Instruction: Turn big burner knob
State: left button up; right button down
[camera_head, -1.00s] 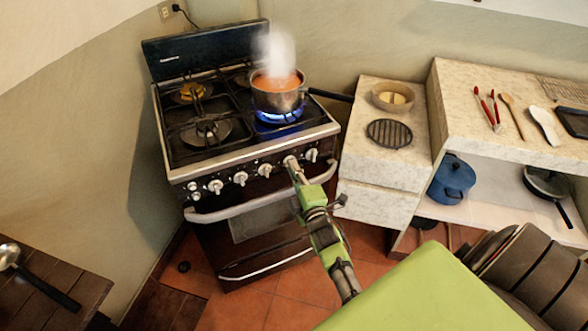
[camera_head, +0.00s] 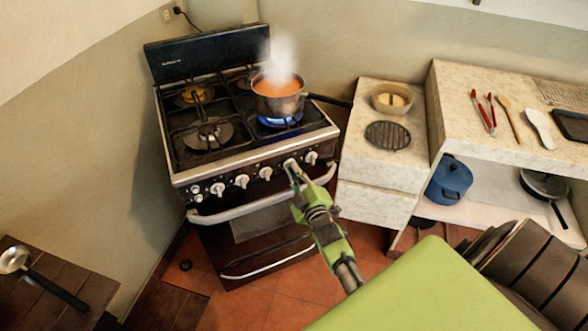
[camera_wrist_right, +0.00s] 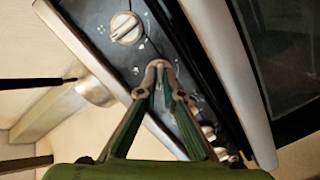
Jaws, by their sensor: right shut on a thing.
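The stove (camera_head: 330,130) has a row of white knobs on its front panel. My right gripper (camera_head: 293,170) is at the second knob from the right (camera_head: 290,163). In the right wrist view its fingertips (camera_wrist_right: 160,68) are shut around that knob, which they mostly hide. The rightmost knob (camera_head: 311,157) is free beside it and also shows in the right wrist view (camera_wrist_right: 126,28). A small blue flame (camera_head: 279,121) burns under the pot (camera_head: 280,104) on the front right burner. My left gripper is not in view.
The oven handle (camera_head: 255,206) runs below the knobs, close to my right gripper. The pot of orange food steams, its handle pointing right. A stone counter (camera_head: 365,160) with a bowl (camera_head: 392,98) and a round rack (camera_head: 388,135) stands right of the stove.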

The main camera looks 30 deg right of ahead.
jog(key=shift+s+d+m+y+p, duration=0.1)
jog(key=shift+m+y+p, duration=0.4)
jog(key=shift+m, duration=1.75)
jog(key=shift+m+y+p, duration=0.3)
jog(key=shift+m+p, duration=0.3)
jog(key=shift+m, duration=1.65)
jog(key=shift+f, duration=0.1)
jog(key=c, duration=2.2)
grip_release()
jog(key=s, duration=0.4)
jog(key=s+a+r, duration=0.1)
jog(key=s, duration=0.6)
jog(key=shift+s+a+r, duration=0.25)
jog(key=shift+s+a, duration=0.1)
jog(key=shift+a, duration=0.05)
